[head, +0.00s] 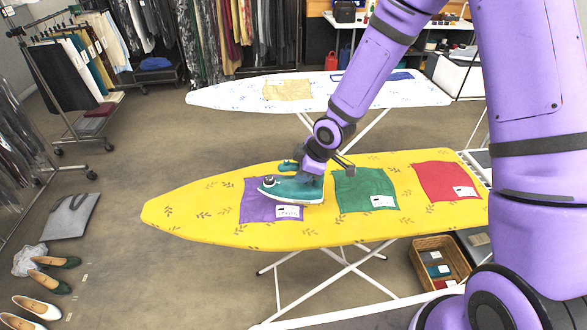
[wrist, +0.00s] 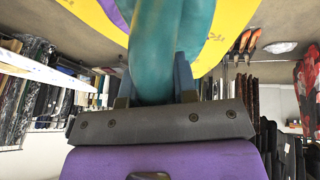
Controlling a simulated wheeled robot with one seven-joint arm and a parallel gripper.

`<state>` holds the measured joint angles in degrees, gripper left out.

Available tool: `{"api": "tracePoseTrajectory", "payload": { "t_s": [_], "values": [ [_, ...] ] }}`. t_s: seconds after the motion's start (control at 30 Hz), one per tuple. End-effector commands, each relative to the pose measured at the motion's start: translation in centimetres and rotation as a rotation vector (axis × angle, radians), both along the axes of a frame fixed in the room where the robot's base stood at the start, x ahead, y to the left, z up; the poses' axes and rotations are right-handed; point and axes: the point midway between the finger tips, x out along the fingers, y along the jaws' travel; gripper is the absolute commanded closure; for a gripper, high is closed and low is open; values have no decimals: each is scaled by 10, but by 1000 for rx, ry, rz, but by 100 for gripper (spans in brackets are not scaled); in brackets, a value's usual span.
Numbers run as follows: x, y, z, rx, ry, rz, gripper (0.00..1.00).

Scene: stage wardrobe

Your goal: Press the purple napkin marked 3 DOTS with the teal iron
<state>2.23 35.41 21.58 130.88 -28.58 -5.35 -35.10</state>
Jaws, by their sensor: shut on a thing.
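The teal iron (head: 291,189) is over the purple napkin (head: 256,212) on the yellow ironing board (head: 190,215). Its nose points left. I cannot tell whether its sole touches the cloth or hangs just above it. My gripper (head: 312,168) is shut on the iron's handle. The wrist view shows the teal handle (wrist: 158,70) between the two fingers (wrist: 155,92). The iron hides the middle and right of the napkin. A white tag shows at the napkin's lower right, its marks too small to read.
A green napkin (head: 354,185) and a red napkin (head: 440,178) lie to the right on the same board, each with a white tag. A white ironing board (head: 225,97) stands behind. A wicker basket (head: 430,248) is below on the floor. The yellow board's left end is clear.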

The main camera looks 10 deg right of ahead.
Motion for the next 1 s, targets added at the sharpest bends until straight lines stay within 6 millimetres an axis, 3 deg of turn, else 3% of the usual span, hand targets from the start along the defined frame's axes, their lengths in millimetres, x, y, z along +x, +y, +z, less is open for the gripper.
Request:
{"api": "tracePoseTrajectory", "payload": {
  "t_s": [0.2,0.4,1.0],
  "values": [
    [-6,20,15,3,-1,164,100],
    [-8,27,16,0,2,215,100],
    [-9,27,-40,0,2,215,100]
  ]
}}
